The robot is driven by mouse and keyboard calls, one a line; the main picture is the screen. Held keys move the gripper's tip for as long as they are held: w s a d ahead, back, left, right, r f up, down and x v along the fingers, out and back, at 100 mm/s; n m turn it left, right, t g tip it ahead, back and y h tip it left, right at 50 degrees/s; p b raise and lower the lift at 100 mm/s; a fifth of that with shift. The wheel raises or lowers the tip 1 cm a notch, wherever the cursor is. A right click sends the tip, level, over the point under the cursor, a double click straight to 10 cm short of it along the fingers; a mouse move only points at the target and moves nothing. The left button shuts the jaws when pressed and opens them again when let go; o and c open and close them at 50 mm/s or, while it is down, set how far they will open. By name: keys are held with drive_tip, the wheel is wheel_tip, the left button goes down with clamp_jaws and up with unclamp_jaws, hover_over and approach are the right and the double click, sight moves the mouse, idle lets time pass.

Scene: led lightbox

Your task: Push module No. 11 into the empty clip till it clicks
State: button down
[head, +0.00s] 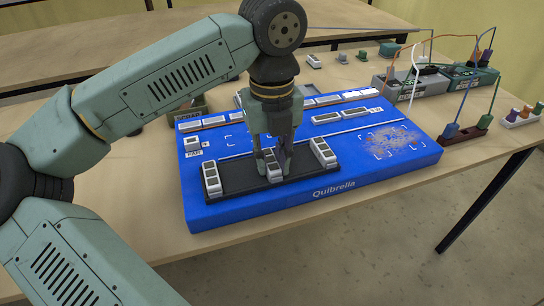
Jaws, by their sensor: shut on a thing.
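My gripper (274,158) points straight down over the black holder (242,178) at the front of the blue Quibrella board (330,191). It is shut on a white module with dark windows (271,166), in the middle of the holder. No number is legible on it, so I cannot tell for sure that it is No. 11. One similar module (211,178) sits at the holder's left end and another (323,152) at its right end. The fingers hide part of the held module. The clip beneath it is hidden, and I cannot tell how deep the module sits.
Behind my gripper, a row of white modules (327,99) lies along the board's back. Wired equipment (412,86) and a dark red terminal block (466,132) stand at right.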

drive_tip(key=c, duration=1.3)
unclamp_jaws()
drive_tip(key=shift+c, duration=0.2)
drive_tip(key=shift+r+p, duration=2.55)
drive_tip(key=shift+r, duration=1.5)
drive_tip(key=shift+f, duration=0.1)
